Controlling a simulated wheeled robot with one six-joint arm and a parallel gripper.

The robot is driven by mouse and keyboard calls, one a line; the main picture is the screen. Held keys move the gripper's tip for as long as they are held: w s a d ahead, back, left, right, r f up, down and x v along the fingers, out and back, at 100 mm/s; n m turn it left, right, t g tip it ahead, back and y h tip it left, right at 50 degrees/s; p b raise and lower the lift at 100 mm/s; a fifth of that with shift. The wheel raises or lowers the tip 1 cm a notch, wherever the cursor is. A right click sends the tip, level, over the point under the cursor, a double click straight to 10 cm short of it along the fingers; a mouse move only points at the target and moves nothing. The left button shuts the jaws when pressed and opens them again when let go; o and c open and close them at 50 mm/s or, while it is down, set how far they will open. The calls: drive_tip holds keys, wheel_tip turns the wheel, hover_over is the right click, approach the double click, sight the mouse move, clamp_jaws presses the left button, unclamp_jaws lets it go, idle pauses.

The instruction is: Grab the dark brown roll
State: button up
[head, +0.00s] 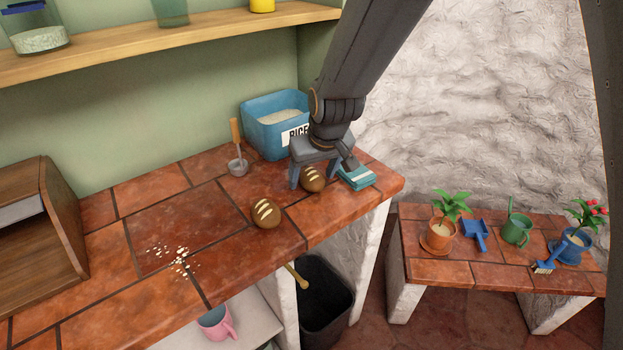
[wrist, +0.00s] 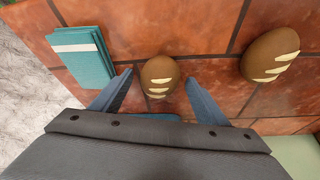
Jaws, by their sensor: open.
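A brown roll (head: 314,180) with pale slashes sits on the tiled counter (head: 180,225), beneath my gripper (head: 322,174). In the wrist view this roll (wrist: 160,73) lies between the tips of my two open fingers, with a gap on each side. A second brown roll (head: 265,213) with pale slashes sits to the left and nearer the front edge in the head view; it is at the right in the wrist view (wrist: 270,55). The roll under my gripper looks slightly darker in the head view, though the two shades are close.
A folded teal cloth (head: 357,178) lies close beside my gripper. A blue rice bin (head: 272,125) stands behind it, with a scoop (head: 237,160) to its left. White crumbs (head: 178,257) and a wooden box (head: 40,225) are further left. The counter's front edge is near.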

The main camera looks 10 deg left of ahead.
drive_tip(key=c, duration=1.2)
drive_tip(key=shift+o, duration=0.2)
